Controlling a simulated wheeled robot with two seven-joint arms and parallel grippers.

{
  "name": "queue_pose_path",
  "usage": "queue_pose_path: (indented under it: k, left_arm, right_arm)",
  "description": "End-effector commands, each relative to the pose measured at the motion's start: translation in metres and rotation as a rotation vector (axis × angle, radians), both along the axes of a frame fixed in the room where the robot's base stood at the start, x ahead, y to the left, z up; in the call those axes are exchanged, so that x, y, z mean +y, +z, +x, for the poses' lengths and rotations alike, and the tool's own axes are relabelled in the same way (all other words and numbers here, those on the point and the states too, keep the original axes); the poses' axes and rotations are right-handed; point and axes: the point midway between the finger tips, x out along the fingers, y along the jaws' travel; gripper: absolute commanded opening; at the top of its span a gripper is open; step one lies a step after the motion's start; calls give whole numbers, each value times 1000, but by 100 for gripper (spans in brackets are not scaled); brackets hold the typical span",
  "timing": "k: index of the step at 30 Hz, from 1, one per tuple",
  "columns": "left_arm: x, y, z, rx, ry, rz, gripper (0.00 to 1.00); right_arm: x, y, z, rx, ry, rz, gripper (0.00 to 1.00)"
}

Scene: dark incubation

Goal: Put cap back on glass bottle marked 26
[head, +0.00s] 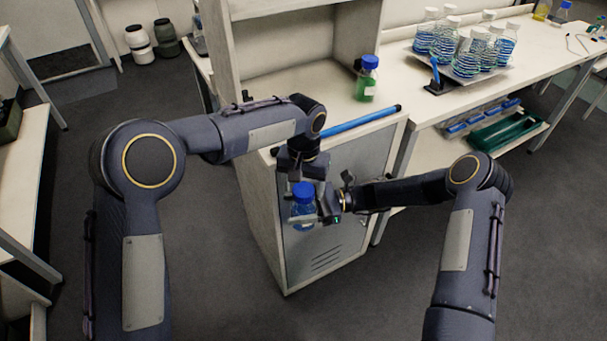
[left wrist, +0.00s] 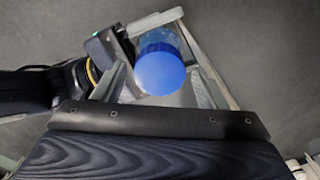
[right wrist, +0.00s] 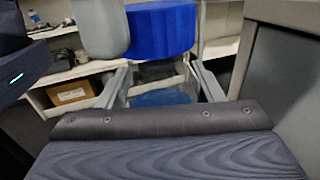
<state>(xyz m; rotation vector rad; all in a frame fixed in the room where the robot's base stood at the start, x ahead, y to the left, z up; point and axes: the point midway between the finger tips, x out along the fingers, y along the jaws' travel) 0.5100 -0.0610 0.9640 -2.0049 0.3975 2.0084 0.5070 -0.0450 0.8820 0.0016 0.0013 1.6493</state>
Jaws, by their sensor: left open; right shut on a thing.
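A glass bottle (head: 302,217) with blue liquid is held upright in the air in front of the cabinet; no number is readable on it. A blue cap (head: 303,190) sits on its top; it also shows in the left wrist view (left wrist: 160,70) and the right wrist view (right wrist: 160,30). I cannot tell how tightly it sits. My right gripper (head: 325,210) is shut on the bottle's body (right wrist: 158,74) below the cap. My left gripper (head: 303,178) is open, pointing down over the cap, with its fingers on either side of it.
A bottle with green liquid and a blue cap (head: 367,78) stands on the cabinet top. A blue rod (head: 362,120) lies along its front edge. A tray (head: 413,48) of several bottles stands on the bench at right. The floor below is clear.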

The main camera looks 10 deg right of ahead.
Motion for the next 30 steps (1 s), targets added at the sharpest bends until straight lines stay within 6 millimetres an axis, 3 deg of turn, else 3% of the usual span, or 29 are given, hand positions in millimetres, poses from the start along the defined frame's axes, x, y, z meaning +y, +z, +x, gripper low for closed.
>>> queue_pose_path:
  k: [12,22,30]
  left_arm:
    - [0,-7,0,1,-1,0,64]
    - [0,-7,0,0,-1,0,21]
    - [0,-7,0,0,-155,0,20]
  right_arm:
    - [0,1,0,-1,0,2,0]
    - [0,1,0,-1,0,2,0]
    - [0,1,0,-1,0,2,0]
